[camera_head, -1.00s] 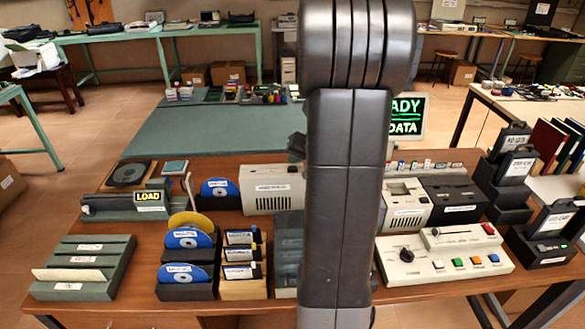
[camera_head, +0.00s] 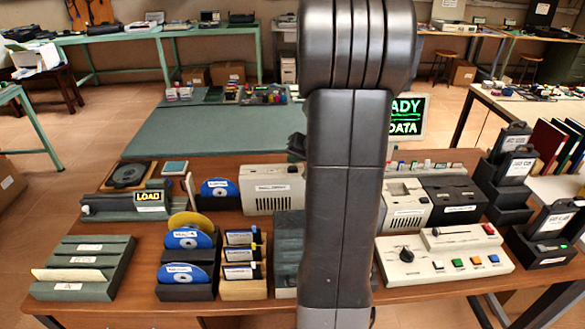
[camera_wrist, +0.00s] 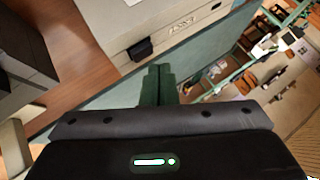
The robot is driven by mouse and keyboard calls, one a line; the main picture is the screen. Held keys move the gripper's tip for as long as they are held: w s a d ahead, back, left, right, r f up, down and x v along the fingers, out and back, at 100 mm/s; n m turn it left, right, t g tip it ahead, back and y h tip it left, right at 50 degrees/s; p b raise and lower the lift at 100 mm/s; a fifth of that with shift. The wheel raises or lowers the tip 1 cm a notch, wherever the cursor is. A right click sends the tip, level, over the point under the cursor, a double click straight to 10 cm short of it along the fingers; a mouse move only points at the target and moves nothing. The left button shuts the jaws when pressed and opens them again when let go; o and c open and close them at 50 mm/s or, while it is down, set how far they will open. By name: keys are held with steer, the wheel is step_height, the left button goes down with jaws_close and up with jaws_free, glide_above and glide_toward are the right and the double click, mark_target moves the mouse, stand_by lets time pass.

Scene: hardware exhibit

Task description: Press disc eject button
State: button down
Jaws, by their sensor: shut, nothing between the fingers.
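A beige box-shaped unit (camera_head: 272,188) with vents and a front label stands on the wooden table, just left of my arm in the head view. The wrist view shows a beige casing (camera_wrist: 205,12) with a label and a small dark block (camera_wrist: 140,49) on its front edge; I cannot tell whether this block is the eject button. My gripper (camera_wrist: 158,72) is shut and empty, its green fingers just below the dark block in that picture. I cannot tell whether they touch it. In the head view my arm hides the gripper.
Blue-labelled discs (camera_head: 187,238) stand in dark holders left of my arm. A device with a LOAD sign (camera_head: 149,197) is further left. A control panel with coloured buttons (camera_head: 445,262) is at right.

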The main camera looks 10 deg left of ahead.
steer(key=shift+f, duration=0.15)
stand_by(0.3)
steer(key=shift+f+b, duration=0.3)
steer(key=shift+b, duration=0.45)
steer(key=shift+f+b, duration=0.4)
steer(key=shift+b, duration=0.1)
steer(key=shift+r, duration=0.1)
stand_by(0.5)
steer(key=shift+r+p, duration=0.4)
steer(key=shift+r, duration=0.35)
step_height(320, 180, up, 5)
steer(key=p, duration=0.3)
steer(key=shift+f, duration=0.15)
stand_by(0.6)
